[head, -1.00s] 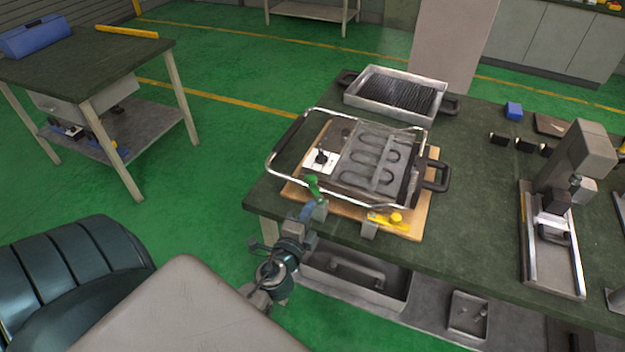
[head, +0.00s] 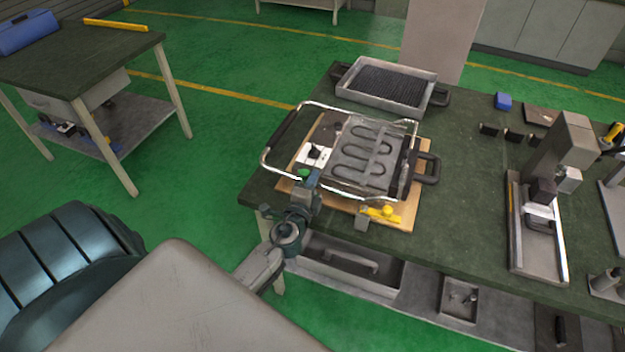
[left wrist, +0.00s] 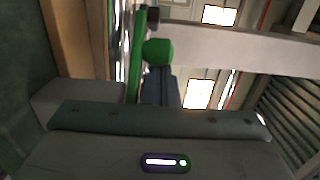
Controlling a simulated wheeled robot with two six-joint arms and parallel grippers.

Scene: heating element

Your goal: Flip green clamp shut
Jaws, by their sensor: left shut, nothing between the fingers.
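The green clamp (head: 304,174) is at the near left edge of the wooden board (head: 400,218), beside the heating element frame. Only a small green part shows in the head view, beyond my gripper. In the left wrist view, a green knob (left wrist: 157,52) and a long green bar show close to the fingers. My left gripper (head: 313,180) is shut and empty, right at the clamp; whether it touches is unclear. Its dark fingers (left wrist: 160,86) also show in the left wrist view. The clamp's exact angle is partly hidden. My right gripper is not in view.
The heating element (head: 365,155) lies inside a metal frame with black handles. A yellow clamp (head: 383,213) sits at the board's near edge. A metal tray (head: 388,88) is behind, and a press-like tool (head: 545,205) stands right. The bench between is mostly clear.

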